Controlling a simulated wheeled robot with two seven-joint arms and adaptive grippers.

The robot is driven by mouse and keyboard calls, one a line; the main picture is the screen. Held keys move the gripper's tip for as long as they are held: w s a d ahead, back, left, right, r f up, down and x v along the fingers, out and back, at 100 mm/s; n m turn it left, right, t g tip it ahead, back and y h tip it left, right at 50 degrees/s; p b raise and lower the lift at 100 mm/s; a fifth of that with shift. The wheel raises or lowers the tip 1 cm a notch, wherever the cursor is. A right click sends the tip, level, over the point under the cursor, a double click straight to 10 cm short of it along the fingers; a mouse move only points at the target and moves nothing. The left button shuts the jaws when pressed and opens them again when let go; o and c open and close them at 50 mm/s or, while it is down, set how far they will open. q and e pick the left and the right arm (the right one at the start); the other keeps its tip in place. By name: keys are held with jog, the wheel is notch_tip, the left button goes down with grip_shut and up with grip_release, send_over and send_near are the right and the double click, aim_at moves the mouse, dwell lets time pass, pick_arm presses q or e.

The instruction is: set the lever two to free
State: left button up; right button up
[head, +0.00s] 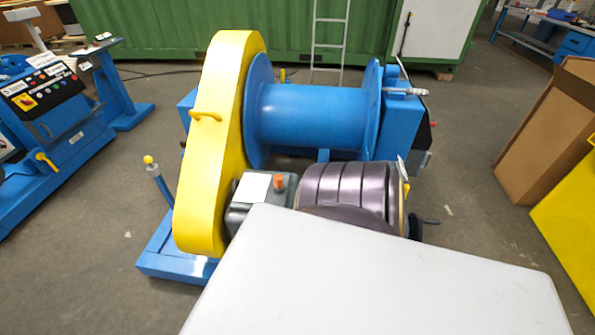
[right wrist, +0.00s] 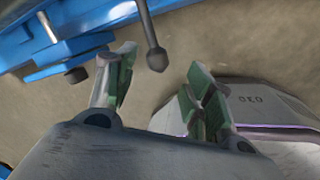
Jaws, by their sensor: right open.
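In the right wrist view a dark lever (right wrist: 149,30) comes in from the top edge and ends in a rounded dark knob. My right gripper (right wrist: 162,64) is open, with the knob showing between its two green-padded fingertips; I cannot tell the depth gap, and no contact shows. In the head view the winch has a blue drum (head: 312,115) and a yellow chain cover (head: 213,150). A lever with a yellow knob (head: 150,160) stands left of the cover. No label shows which lever is two. Neither gripper shows in the head view.
A dark motor (head: 345,188) and a grey gearbox (head: 262,190) sit in front of the drum. Blue frame parts (right wrist: 80,40) lie close to my right gripper's left finger. A blue control console (head: 50,110) stands left, a cardboard box (head: 550,130) right.

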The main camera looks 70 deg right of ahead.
notch_tip(320, 180, up, 6)
jog(key=s, duration=0.1)
jog(key=shift+s+a, duration=0.15)
jog(key=shift+a, duration=0.05)
dwell(0.5)
dwell(0.5)
